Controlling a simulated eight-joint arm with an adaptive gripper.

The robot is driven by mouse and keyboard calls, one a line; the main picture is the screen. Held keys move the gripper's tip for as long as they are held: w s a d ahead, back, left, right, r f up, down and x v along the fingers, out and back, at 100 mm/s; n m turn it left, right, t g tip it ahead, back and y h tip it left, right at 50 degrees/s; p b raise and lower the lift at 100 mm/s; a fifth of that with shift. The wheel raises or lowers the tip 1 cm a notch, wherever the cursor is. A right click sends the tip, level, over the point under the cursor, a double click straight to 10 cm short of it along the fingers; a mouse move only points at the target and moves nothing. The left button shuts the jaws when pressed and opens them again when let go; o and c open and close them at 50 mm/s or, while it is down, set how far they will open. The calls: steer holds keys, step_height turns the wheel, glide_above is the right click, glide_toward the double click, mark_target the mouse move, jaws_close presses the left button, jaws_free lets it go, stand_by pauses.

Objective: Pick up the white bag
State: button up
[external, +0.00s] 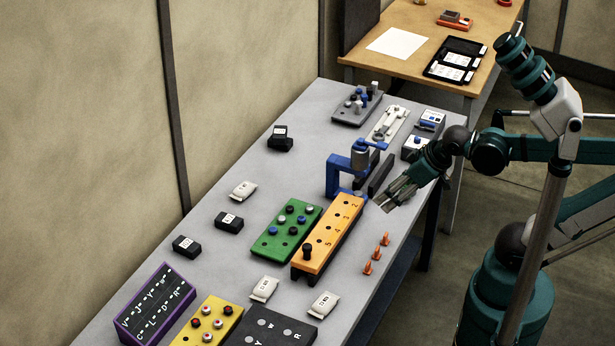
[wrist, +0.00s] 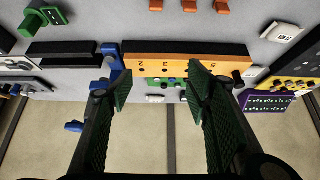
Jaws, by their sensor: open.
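Several small white bags lie on the grey table. One white bag (external: 243,191) is at the back left near the wall side. A second white bag (external: 264,289) and a third white bag (external: 324,305) lie toward the front, past the near end of the orange block. One white bag (wrist: 282,33) also shows at the upper right of the wrist view. My gripper (external: 390,201) is open and empty above the right side of the table, just right of the orange block and apart from all the bags. In the wrist view its fingers (wrist: 157,88) are spread, with nothing between them.
An orange numbered block (external: 328,232), a green peg board (external: 285,230) and a blue clamp (external: 338,180) fill the middle. Black boxes (external: 229,222) lie at left. A purple-edged board (external: 155,302) is in front.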

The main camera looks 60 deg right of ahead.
steer(key=shift+w+a+r, duration=0.1)
steer(key=m+g+p, duration=0.7)
steer(key=m+p, duration=0.3)
steer(key=m, duration=0.7)
glide_above(263, 284)
steer(key=f, duration=0.6)
steer(key=d+f, duration=0.1)
steer(key=f, duration=0.2)
steer(key=shift+f, duration=0.25)
steer(key=shift+a+f+m, duration=0.3)
steer(key=shift+a+f, duration=0.25)
steer(key=shift+a, duration=0.05)
steer(key=shift+f, duration=1.3)
